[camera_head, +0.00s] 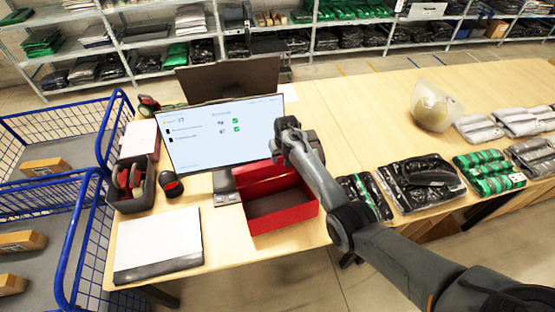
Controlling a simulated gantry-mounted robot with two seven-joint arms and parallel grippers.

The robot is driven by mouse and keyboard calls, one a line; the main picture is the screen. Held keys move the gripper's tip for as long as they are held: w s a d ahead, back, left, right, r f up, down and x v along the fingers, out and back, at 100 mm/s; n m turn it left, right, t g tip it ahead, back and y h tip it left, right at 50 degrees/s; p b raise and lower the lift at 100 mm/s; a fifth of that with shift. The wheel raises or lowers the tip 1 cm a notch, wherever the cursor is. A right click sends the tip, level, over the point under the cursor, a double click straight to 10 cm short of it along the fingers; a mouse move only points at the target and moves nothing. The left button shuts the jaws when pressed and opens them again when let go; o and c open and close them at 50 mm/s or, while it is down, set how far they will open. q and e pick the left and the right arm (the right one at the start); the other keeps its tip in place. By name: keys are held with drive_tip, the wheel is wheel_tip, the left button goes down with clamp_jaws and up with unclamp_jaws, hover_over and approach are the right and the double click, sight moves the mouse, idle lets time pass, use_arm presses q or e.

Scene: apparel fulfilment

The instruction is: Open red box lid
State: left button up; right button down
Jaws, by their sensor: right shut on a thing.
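The red box (285,218) stands near the front edge of the table. Its top is open and its dark inside floor shows. The red lid (258,172) is raised at the back of the box, in front of the monitor. My right gripper (281,150) is at the lid's upper right edge and is shut on it; the fingertips are partly hidden by the gripper's own body. My right arm crosses in from the lower right, over the box's right side. My left gripper is not in view.
A monitor (225,133) stands behind the box. A dark holder (150,192) and a white pad (158,240) are to the left. Bagged clothes (420,180) lie to the right. Blue wire carts (75,225) stand at the far left. The table behind the bags has free room.

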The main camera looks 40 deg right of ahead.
drive_tip(key=shift+w+r, duration=0.1)
drive_tip(key=shift+r, duration=0.05)
idle(0.8)
drive_tip(key=shift+c, duration=2.4)
unclamp_jaws()
drive_tip(key=v, duration=1)
drive_tip(key=shift+r+b, duration=0.35)
